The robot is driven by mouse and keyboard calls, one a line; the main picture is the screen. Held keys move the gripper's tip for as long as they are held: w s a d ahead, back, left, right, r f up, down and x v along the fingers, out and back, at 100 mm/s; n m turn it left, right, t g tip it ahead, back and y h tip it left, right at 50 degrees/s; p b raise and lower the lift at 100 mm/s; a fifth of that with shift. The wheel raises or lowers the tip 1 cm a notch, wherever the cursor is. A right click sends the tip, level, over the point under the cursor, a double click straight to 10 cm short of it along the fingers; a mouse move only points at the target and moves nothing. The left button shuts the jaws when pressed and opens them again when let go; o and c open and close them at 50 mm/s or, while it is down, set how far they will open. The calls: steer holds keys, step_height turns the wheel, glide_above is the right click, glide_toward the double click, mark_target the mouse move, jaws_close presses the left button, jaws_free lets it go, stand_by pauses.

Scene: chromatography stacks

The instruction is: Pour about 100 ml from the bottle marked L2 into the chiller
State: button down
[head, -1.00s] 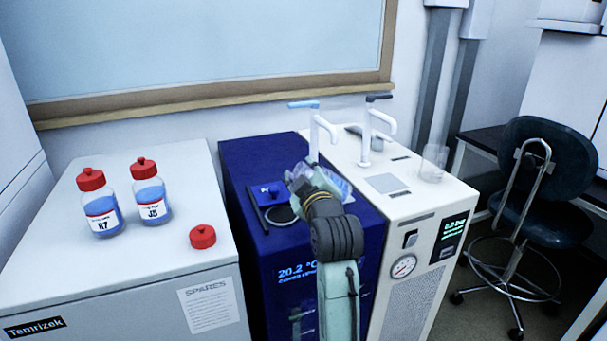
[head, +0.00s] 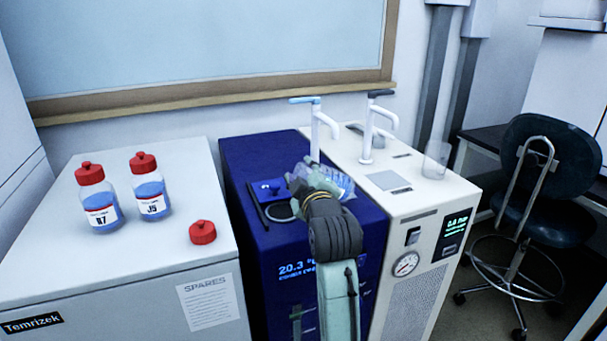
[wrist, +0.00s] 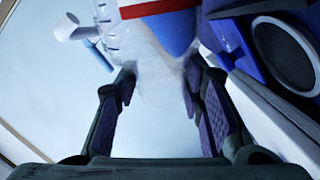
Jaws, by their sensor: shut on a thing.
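My gripper (head: 312,180) is shut on a clear bottle (head: 338,182) above the chiller. The bottle looks strongly tilted. The wrist view shows the bottle (wrist: 165,60) between the finger pads, with blue liquid and a red-and-white label edge. Its label text is not readable, and its mouth is hidden. The chiller (head: 240,165) is the dark blue unit with a 20.3 °C display. In the wrist view, the opening (wrist: 288,55) is at the right, apart from the bottle's visible part. No stream is visible.
A white unit (head: 425,205) with taps and a clear beaker (head: 436,160) stands right of the chiller.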

steer(key=shift+a+f+n+b, duration=0.1)
steer(key=shift+f+n+b, duration=0.3)
steer(key=shift+n+b, duration=0.2)
stand_by(0.4)
steer(key=shift+f+n+b, duration=0.3)
steer(key=shift+f+b, duration=0.05)
steer(key=shift+b, duration=0.15)
steer(key=shift+a, duration=0.1)
steer(key=shift+f+n, duration=0.2)
steer(key=shift+n, duration=0.1)
steer(key=shift+a+f+b, duration=0.1)
steer(key=shift+b, duration=0.3)
steer(key=shift+s+a+f+n+b, duration=0.1)
steer(key=shift+a+f+n+b, duration=0.05)
steer(key=shift+f+n+b, duration=0.4)
